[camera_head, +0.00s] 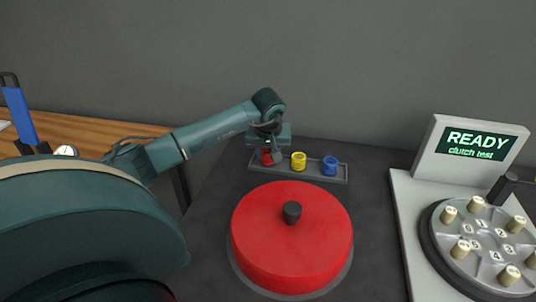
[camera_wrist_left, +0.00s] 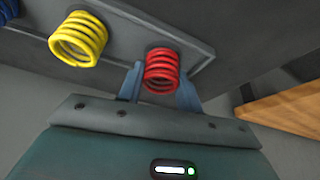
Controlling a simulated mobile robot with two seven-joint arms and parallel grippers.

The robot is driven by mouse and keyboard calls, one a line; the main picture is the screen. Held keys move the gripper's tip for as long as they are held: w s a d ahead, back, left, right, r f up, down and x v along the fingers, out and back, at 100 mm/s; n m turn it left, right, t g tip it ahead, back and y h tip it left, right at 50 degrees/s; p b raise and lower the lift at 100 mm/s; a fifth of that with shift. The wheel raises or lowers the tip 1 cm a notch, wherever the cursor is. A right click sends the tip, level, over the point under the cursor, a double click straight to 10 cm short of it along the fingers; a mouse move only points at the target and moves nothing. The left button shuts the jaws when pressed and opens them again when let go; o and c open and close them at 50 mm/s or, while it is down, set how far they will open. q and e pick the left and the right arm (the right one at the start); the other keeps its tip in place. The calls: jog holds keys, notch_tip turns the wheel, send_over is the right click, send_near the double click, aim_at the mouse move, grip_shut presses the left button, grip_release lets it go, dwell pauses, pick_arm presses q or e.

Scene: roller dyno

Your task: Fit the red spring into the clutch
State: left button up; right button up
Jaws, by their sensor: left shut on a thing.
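The red spring (camera_head: 267,158) stands at the left end of a grey tray (camera_head: 312,178), mostly hidden behind my gripper in the head view. In the left wrist view the red spring (camera_wrist_left: 162,70) sits between the two fingers. My left gripper (camera_head: 270,150) is shut on the red spring, which is still at its place on the tray (camera_wrist_left: 205,52). The clutch (camera_head: 484,243) is a round grey plate with several cream posts and numbered marks, at the right on a white test stand. My right gripper is not in view.
A yellow spring (camera_head: 298,161) and a blue spring (camera_head: 330,166) stand on the tray to the right. A large red round cover (camera_head: 292,240) with a black knob is in front of the tray. A screen (camera_head: 474,144) reads "READY clutch test". A wooden table (camera_head: 75,130) is at the left.

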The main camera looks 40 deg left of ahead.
aim_at(268, 150)
pick_arm(q)
notch_tip(268, 150, up, 9)
jog(key=shift+r, duration=0.1)
notch_tip(268, 150, up, 4)
jog(key=p, duration=0.3)
jog(key=shift+f, duration=0.2)
